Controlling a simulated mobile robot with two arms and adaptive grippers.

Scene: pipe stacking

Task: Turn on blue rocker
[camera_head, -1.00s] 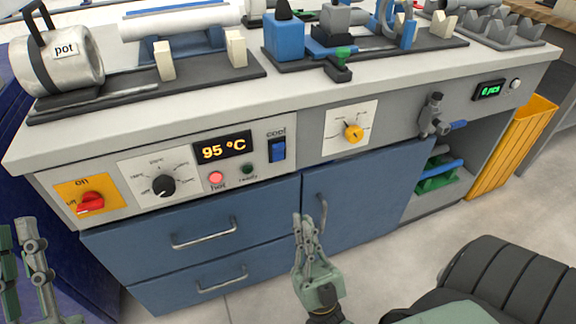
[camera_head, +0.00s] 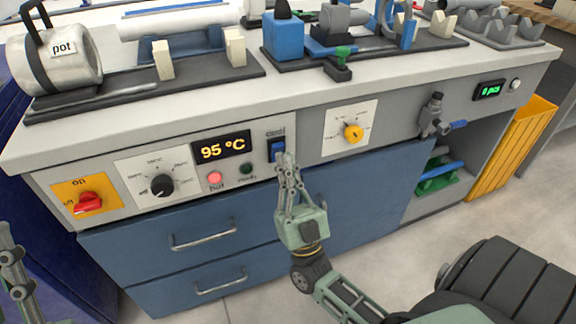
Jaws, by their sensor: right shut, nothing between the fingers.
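The blue rocker (camera_head: 277,147) is a small blue switch in a dark frame on the bench's front panel, under the word "cool". My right gripper (camera_head: 284,157) is shut and empty. Its fingertips are at the rocker's lower edge and hide part of it; I cannot tell whether they touch it. My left gripper (camera_head: 10,262) shows only in part at the lower left edge, and its fingertips are not clear.
Left of the rocker are a display reading 95 °C (camera_head: 221,147), a lit red "hot" lamp (camera_head: 215,178), a dark "ready" lamp (camera_head: 247,169), a black knob (camera_head: 162,186) and a red switch (camera_head: 88,203). A yellow knob (camera_head: 353,132) is to the right. Blue drawers (camera_head: 200,255) lie below.

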